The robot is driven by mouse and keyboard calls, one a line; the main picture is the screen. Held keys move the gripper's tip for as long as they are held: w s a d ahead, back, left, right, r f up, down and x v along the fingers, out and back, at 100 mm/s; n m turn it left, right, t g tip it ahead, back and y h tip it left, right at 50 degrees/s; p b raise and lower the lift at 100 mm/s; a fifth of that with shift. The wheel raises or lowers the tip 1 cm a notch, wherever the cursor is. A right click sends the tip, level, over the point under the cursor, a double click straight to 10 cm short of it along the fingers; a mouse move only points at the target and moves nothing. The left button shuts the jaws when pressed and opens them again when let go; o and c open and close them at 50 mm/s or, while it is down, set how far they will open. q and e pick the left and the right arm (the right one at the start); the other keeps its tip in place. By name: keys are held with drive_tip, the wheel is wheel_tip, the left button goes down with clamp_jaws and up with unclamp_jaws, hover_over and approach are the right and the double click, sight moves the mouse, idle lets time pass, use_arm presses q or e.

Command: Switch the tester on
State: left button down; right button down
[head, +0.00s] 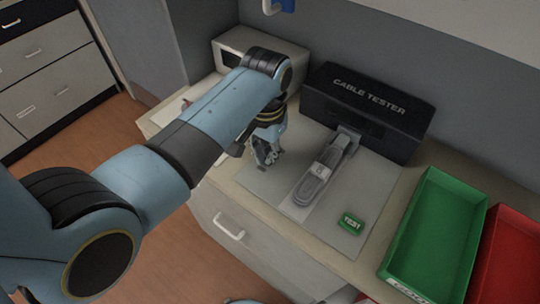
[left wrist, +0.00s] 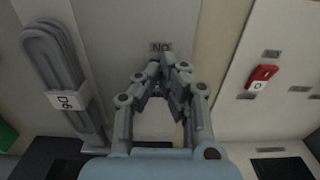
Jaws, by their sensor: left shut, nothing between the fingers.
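The cable tester (head: 365,105) is a black box at the back of the bench, lettered CABLE TESTER. A grey mat (head: 268,182) lies before it, with a green TEST button (head: 351,222) at its front right. A coiled grey cable (head: 318,180) lies on the mat against the tester; in the left wrist view its tag reads D6. My left gripper (head: 266,157) is shut and empty over the mat's left part, left of the cable. My right gripper is not in view.
A red switch-like piece (left wrist: 263,74) marked 0 is on a pale panel right of the fingers. A white box (head: 232,48) stands behind my left arm. A green bin (head: 413,222) and a red bin (head: 488,260) stand at the right.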

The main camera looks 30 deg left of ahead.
use_arm(q)
drive_tip(key=shift+f, duration=0.2)
drive_tip(key=shift+r, duration=0.1)
wheel_tip(320, 180, up, 2)
drive_tip(key=shift+r+p, duration=0.1)
drive_tip(key=shift+p, duration=1.05)
drive_tip(key=shift+r, duration=2.3)
